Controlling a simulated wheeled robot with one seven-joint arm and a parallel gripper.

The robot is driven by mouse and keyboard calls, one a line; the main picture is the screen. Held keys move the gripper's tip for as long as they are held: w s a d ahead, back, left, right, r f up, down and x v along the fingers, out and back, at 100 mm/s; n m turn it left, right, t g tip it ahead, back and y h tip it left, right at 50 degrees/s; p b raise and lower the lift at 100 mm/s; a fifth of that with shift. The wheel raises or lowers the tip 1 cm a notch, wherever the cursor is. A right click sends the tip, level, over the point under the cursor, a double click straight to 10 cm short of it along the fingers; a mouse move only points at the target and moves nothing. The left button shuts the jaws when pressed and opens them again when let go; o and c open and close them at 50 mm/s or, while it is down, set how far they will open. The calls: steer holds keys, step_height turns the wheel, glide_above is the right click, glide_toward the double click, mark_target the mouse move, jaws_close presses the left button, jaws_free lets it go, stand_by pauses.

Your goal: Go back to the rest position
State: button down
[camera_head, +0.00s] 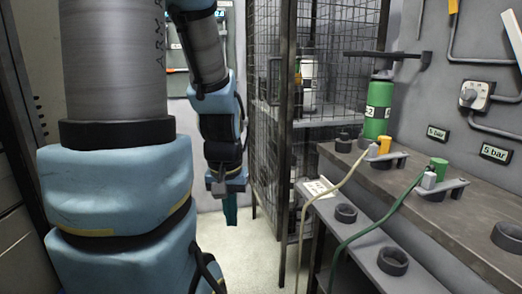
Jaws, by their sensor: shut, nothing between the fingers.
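My gripper (230,208) hangs at the end of my blue and grey arm, left of the picture's middle. Its teal fingers point down and are together, with nothing held between them. It is in the air above the pale floor, left of the wire cage and well apart from the bench. My own large arm links fill the left side of the view and hide what lies behind them.
A wire mesh cage (268,85) stands behind and right of my gripper. On the right, a bench (465,215) bears a green cylinder (378,108), galvanized brackets (440,189) and black rings. A cream hose (330,190) and a green hose (372,226) hang over its front edge.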

step_height(320, 180, up, 18)
steer(key=p, duration=1.6)
steer(key=shift+p, duration=0.3)
